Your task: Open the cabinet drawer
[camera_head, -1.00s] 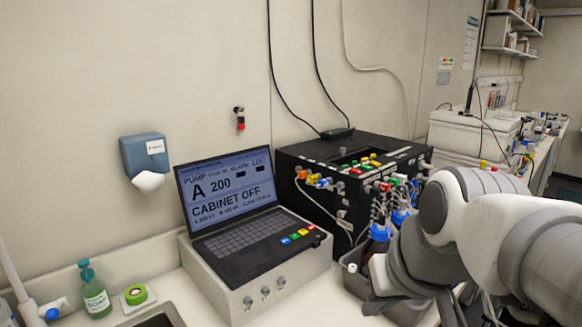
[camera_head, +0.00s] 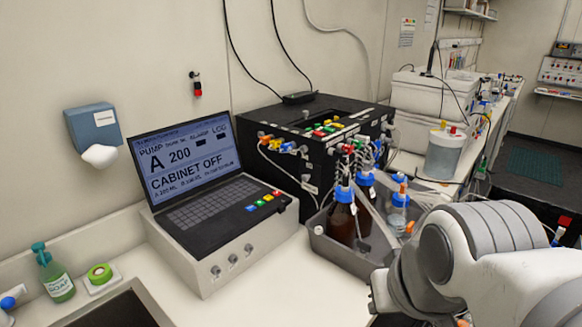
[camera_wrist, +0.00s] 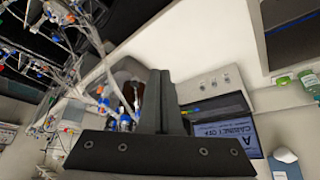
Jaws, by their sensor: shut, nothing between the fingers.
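No cabinet drawer can be made out in either view; the front below the worktop is out of sight. My gripper (camera_wrist: 163,78) is shut and empty in the wrist view, its dark fingers together above a wide dark base.
A laptop (camera_head: 200,180) reading "CABINET OFF" sits on a white box with knobs. Behind it stands a black box (camera_head: 300,150) with coloured connectors. A grey tray (camera_head: 345,262) holds brown bottles (camera_head: 341,222). A sink (camera_head: 115,308) and soap bottle (camera_head: 55,275) are at left.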

